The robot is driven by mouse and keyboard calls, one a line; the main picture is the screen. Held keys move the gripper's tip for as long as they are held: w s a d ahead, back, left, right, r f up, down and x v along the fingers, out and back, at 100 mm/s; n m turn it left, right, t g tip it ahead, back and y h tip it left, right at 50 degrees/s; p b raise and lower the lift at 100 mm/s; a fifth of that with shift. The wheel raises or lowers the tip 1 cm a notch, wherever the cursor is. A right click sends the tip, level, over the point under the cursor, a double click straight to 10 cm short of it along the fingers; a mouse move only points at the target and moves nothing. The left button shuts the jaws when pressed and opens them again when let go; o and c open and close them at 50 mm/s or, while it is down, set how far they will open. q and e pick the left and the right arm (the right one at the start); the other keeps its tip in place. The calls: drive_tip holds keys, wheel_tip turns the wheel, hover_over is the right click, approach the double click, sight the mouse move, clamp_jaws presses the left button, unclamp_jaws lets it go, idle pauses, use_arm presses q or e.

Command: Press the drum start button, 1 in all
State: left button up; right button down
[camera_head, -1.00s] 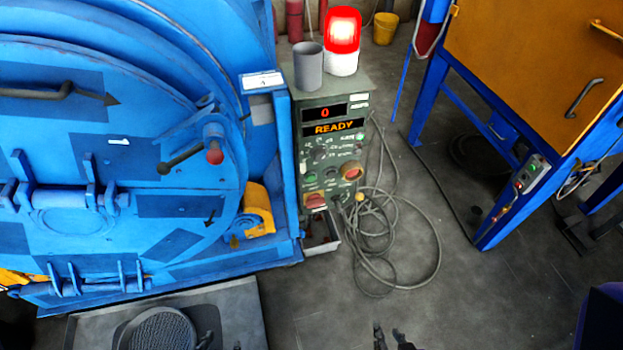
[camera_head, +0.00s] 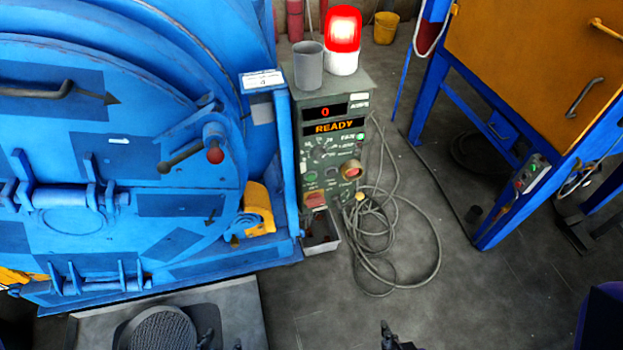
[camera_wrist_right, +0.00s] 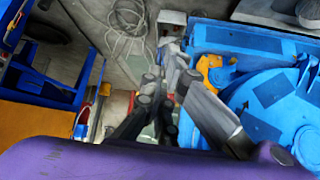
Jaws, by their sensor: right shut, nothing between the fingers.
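The drum's green-grey control panel (camera_head: 332,150) stands beside the blue drum machine, its display reading 0 and READY. A small green button (camera_head: 311,177) sits at its lower left; its label is too small to read. A red button in a yellow ring (camera_head: 351,170) is at its right, and a red switch (camera_head: 314,200) is below. My right gripper (camera_head: 393,336) is at the bottom edge, well below and apart from the panel, shut and empty. Its dark fingers (camera_wrist_right: 150,108) also show in the right wrist view, covering part of the scene. Dark tips, seemingly my left gripper (camera_head: 222,343), barely show at the bottom edge.
The blue drum machine (camera_head: 100,170) fills the left. A lit red beacon (camera_head: 343,35) and a grey cup (camera_head: 308,65) stand on the panel's top. Coiled cables (camera_head: 400,250) lie on the floor to its right. An orange-and-blue cabinet (camera_head: 530,70) is at the right.

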use_arm(q)
drive_tip(key=shift+s+a, duration=0.1)
drive_tip(key=shift+a, duration=0.15)
idle(0.4)
